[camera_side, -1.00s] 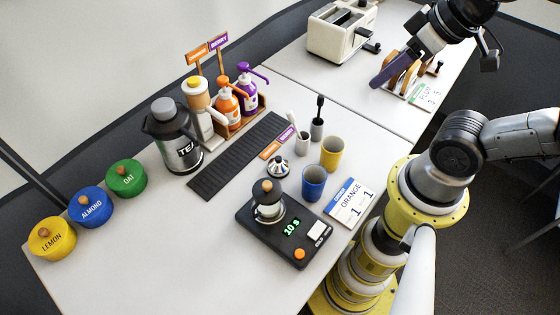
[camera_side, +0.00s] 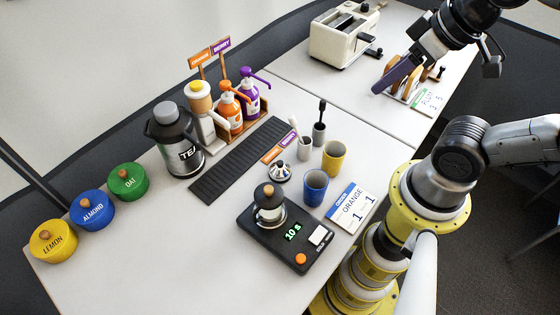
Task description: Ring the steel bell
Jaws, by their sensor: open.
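My gripper (camera_side: 385,82) is at the upper right, over the far part of the counter beside the wooden rack. It is open and well away from the bell. Its purple finger shows side-on, and the other finger is hard to make out. I see nothing held in it.
The scale (camera_side: 306,264) bears a small pot (camera_side: 268,212). A blue cup (camera_side: 315,188), a yellow cup (camera_side: 333,155), grey cups and an order card (camera_side: 352,203) stand near the bell. A toaster (camera_side: 340,38) and rack (camera_side: 431,77) are farther back.

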